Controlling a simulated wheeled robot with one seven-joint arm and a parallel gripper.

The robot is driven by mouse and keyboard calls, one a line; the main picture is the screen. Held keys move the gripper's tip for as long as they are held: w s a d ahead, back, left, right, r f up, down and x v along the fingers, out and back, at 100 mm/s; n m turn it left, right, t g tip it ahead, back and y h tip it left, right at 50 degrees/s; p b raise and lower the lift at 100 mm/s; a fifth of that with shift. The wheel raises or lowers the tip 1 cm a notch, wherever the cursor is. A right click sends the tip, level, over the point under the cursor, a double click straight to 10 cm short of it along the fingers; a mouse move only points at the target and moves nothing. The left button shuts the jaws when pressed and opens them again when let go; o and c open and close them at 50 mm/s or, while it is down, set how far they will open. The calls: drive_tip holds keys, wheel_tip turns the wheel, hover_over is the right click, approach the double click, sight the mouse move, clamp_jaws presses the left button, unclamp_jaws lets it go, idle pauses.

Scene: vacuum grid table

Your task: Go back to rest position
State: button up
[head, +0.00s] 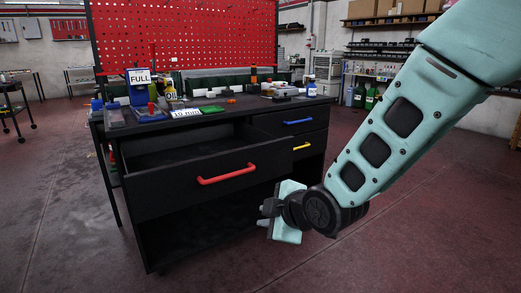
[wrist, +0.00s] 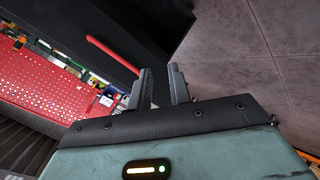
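My gripper (head: 264,211) is low in front of the black workbench in the head view, at the end of my teal arm, below and to the right of the red drawer handle (head: 227,174). In the wrist view my gripper (wrist: 160,85) shows two dark fingers with a gap between them and nothing held. The red handle (wrist: 112,53) lies beyond the fingers there, apart from them. The drawer with the red handle (head: 170,190) is pulled out and looks empty inside.
The black workbench (head: 240,108) carries several bottles, boxes and tools on top. Smaller drawers with a blue handle (head: 298,122) and a yellow handle (head: 301,146) look shut. A red pegboard (head: 185,40) stands behind. The floor (head: 420,220) to the right is clear.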

drive_tip(key=s+d+r+m+g+h, duration=0.1)
drive_tip(key=s+d+m+g+h, duration=0.35)
drive_tip(key=s, duration=0.85)
drive_tip(key=s+d+m+g+h, duration=0.1)
drive_tip(key=s+d+m+g, duration=0.45)
drive_tip(key=s, duration=0.75)
wheel_tip(320, 180, up, 20)
drive_tip(key=d+t+p, duration=0.1)
drive_tip(key=d+p, duration=0.2)
drive_tip(key=p, duration=1.7)
drive_tip(key=shift+s+m, duration=0.3)
drive_tip(key=shift+s, duration=0.15)
